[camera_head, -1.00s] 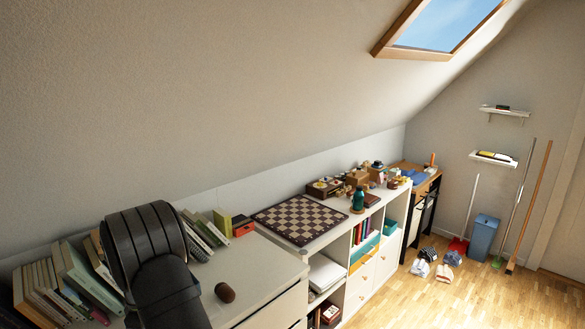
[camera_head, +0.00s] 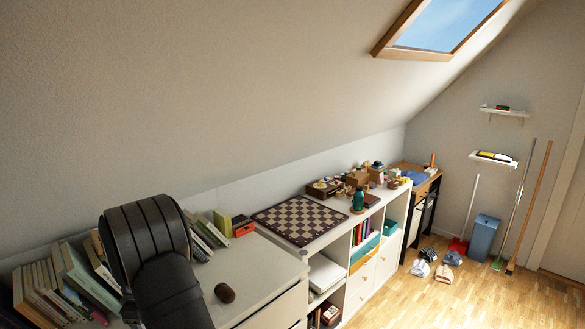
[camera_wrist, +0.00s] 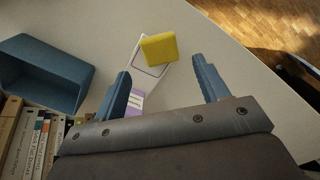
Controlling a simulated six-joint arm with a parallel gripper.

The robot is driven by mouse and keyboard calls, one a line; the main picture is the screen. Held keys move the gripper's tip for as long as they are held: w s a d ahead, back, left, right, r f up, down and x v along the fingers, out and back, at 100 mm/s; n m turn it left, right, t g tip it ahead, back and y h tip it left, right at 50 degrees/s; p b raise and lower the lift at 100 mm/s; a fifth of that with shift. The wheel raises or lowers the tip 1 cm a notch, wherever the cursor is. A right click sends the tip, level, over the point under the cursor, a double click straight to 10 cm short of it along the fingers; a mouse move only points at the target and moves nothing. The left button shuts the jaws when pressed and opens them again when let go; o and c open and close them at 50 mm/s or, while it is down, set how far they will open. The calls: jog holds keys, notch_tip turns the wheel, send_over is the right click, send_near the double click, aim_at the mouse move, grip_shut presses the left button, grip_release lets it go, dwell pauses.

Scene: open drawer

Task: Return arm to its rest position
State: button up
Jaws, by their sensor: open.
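My gripper (camera_wrist: 160,68) shows in the wrist view with its two blue fingers spread wide and nothing between them. It is above a pale top surface (camera_wrist: 225,100). A yellow block (camera_wrist: 159,48) lies past the fingertips on a white card with a dark outline (camera_wrist: 139,69). How high the fingers are above the surface, I cannot tell. In the head view my dark arm fills the lower left and the gripper is hidden.
A blue open box (camera_wrist: 50,70) and a row of books (camera_wrist: 35,140) stand left in the wrist view. A purple item (camera_wrist: 136,100) lies near the left finger. In the head view, a dark brown rounded object (camera_head: 225,293) sits on the white cabinet top (camera_head: 262,262), with a chessboard (camera_head: 300,218) beyond.

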notch_tip(320, 180, down, 6)
jog(key=shift+r, duration=0.2)
notch_tip(320, 180, up, 5)
jog(key=shift+f, duration=0.2)
jog(key=w+d+r+m, duration=0.2)
jog(key=d+r+m, duration=0.15)
jog(key=d, duration=0.75)
jog(key=w+d+r+m, duration=0.25)
jog(key=d+m, duration=0.25)
jog(key=d, duration=0.5)
jog(key=shift+n, duration=0.25)
jog(key=a+f, duration=0.2)
jog(key=a, duration=0.2)
jog(key=a+f, duration=0.3)
jog(key=a, duration=0.1)
jog(key=a+f, duration=0.3)
jog(key=shift+w+a, duration=0.2)
jog(key=shift+a, duration=0.2)
jog(key=shift+f, duration=1.5)
